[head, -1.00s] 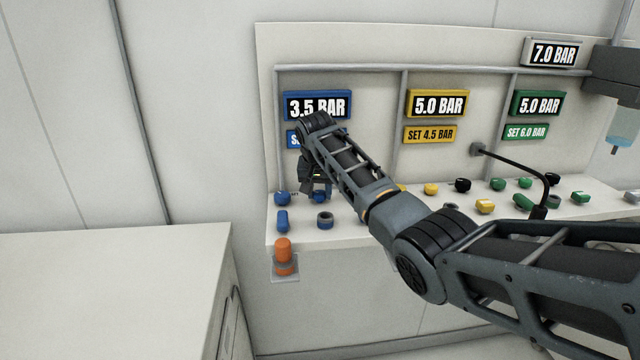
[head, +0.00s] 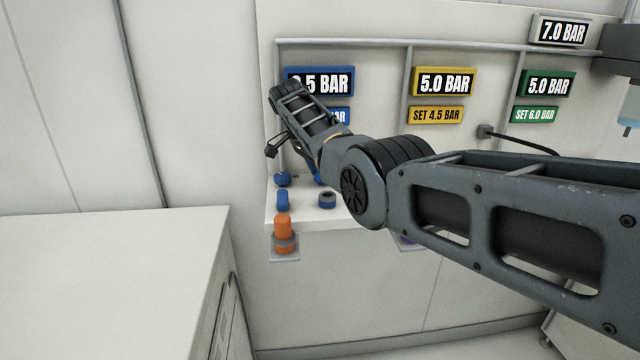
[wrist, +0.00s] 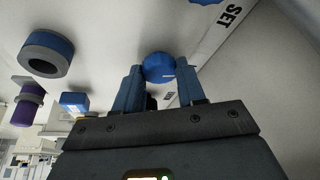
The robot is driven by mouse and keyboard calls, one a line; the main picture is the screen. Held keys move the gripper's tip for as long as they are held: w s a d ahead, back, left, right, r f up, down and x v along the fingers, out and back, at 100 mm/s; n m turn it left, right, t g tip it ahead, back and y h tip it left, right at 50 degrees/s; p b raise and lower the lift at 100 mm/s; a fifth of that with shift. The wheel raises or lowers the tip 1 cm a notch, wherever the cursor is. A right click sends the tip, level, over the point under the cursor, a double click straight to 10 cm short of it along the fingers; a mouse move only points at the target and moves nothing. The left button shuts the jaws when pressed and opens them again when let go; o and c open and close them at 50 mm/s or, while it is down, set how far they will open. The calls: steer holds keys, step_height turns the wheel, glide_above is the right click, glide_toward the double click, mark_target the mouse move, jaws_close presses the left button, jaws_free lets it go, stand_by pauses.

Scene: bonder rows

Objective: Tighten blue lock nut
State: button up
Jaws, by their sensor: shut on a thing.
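In the wrist view, my gripper (wrist: 160,85) is shut on a round blue piece, which I take for the blue lock nut (wrist: 158,67). Its top shows between the two fingertips; the fingers hide its sides. In the head view my wrist and forearm stand in front of the shelf's left bay. The tip of my gripper and the held piece are mostly hidden there; only a bit of blue (head: 318,178) shows beside the arm. The blue display (head: 318,82) is partly covered and its visible part reads .5 BAR.
Near my gripper stand a blue knob (head: 282,179), a small blue block (head: 282,201) and a blue-grey ring (head: 327,200). An orange cylinder (head: 284,230) sits on a bracket in front. A white counter (head: 110,240) lies to the left. Yellow (head: 443,82) and green (head: 548,83) displays are to the right.

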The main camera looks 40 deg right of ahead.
steer(key=shift+f+m+g+b, duration=0.1)
steer(key=shift+m+g+b, duration=0.2)
steer(key=shift+m+b, duration=0.85)
steer(key=shift+b, duration=0.35)
steer(key=o, duration=1.1)
steer(key=shift+c, duration=0.2)
steer(key=v, duration=0.8)
steer(key=shift+d, duration=0.15)
